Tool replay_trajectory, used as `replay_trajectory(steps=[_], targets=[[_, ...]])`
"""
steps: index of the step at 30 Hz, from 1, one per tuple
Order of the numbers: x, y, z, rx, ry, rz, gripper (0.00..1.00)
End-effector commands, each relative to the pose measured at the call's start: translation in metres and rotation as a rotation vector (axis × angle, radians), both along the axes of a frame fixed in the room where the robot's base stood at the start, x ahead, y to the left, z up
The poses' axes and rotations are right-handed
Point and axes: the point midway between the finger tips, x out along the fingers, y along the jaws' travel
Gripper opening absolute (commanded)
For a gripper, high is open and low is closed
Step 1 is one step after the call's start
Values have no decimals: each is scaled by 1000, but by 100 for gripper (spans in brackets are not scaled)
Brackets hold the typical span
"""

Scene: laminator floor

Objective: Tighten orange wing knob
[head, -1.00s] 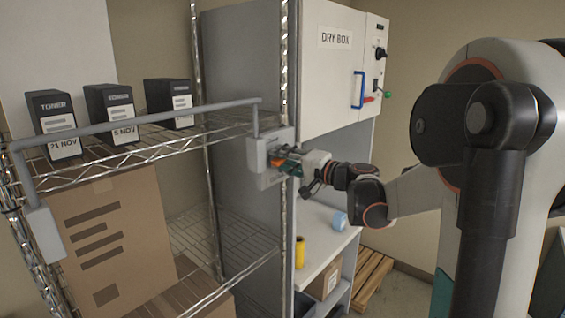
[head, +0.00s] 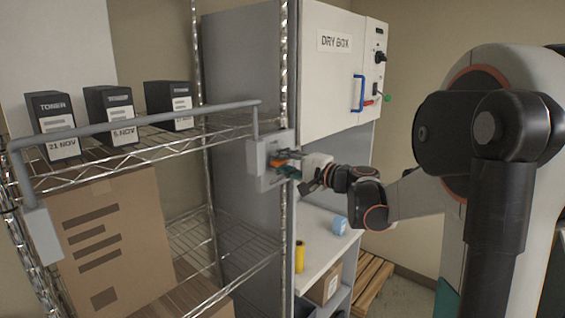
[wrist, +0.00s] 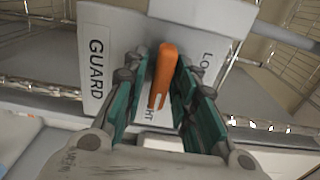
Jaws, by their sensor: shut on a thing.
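The orange wing knob (head: 278,162) sits on a grey guard bracket (head: 262,151) at the shelf's front right post. In the wrist view the orange wing (wrist: 163,72) stands edge-on between the teal finger pads. My gripper (wrist: 160,98) is shut on the wing, with a pad along each side. In the head view my gripper (head: 289,164) reaches the knob from the right and partly hides it. The bracket's face carries a "GUARD" label (wrist: 97,70) and another, partly hidden label starting "LO". A third label under the wing is mostly covered.
A grey guard bar (head: 150,121) runs along the front of the wire shelf, with black toner boxes (head: 115,113) behind it. A dry box cabinet (head: 333,75) stands behind the post. A yellow cylinder (head: 299,256) and a blue roll (head: 340,225) rest on the ledge below.

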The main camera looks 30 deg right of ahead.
Motion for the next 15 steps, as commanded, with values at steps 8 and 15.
replay_trajectory(steps=[8, 15], targets=[[0, 0, 0, -1, 0, -1, 33], [-6, -3, 0, -1, 0, -2, 33]])
